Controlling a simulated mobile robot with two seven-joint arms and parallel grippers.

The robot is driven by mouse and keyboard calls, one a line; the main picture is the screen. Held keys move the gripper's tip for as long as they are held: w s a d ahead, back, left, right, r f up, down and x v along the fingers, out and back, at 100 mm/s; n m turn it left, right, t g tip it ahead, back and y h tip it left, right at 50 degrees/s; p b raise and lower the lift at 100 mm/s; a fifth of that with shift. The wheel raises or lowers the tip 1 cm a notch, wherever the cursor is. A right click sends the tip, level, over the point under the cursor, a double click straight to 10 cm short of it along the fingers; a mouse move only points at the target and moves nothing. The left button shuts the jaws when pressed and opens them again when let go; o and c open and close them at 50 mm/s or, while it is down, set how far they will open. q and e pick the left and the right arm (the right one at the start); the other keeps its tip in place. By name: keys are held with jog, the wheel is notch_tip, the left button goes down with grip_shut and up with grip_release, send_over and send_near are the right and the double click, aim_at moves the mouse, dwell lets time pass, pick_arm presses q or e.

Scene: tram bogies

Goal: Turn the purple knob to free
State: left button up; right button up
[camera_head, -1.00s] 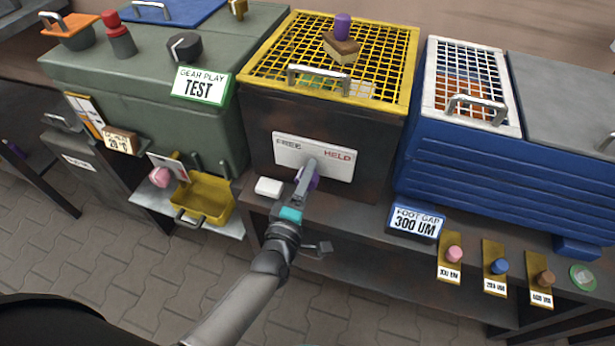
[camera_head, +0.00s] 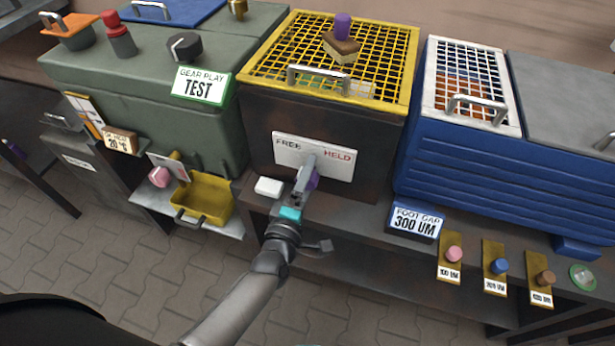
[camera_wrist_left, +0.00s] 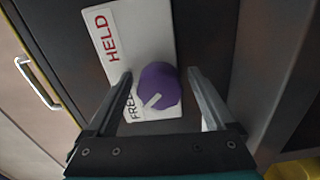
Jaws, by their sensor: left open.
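The purple knob (camera_head: 313,181) is on a white plate (camera_head: 341,164) marked FREE at the left and HELD at the right, on the dark front of the yellow-grated box. In the left wrist view the knob (camera_wrist_left: 158,84) has a white pointer line slanting toward its lower left, on the FREE side. My left gripper (camera_head: 306,172) is at the plate. In the left wrist view its open fingers (camera_wrist_left: 160,72) stand either side of the knob; contact cannot be told. In the head view the gripper partly hides the knob. My right gripper is not in view.
A white block (camera_head: 268,187) sits on the ledge left of the gripper. A yellow bin (camera_head: 207,194) stands further left. A FOOT GAP sign (camera_head: 416,222) stands to the right. A metal handle (camera_head: 319,75) is on the yellow grate (camera_head: 388,60) above.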

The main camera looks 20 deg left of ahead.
pick_arm(q)
jog(key=shift+s, duration=0.55)
jog(key=s+p, duration=0.2)
jog(key=s, duration=1.2)
jog(key=shift+a+p, duration=0.25)
jog(key=shift+p, duration=0.1)
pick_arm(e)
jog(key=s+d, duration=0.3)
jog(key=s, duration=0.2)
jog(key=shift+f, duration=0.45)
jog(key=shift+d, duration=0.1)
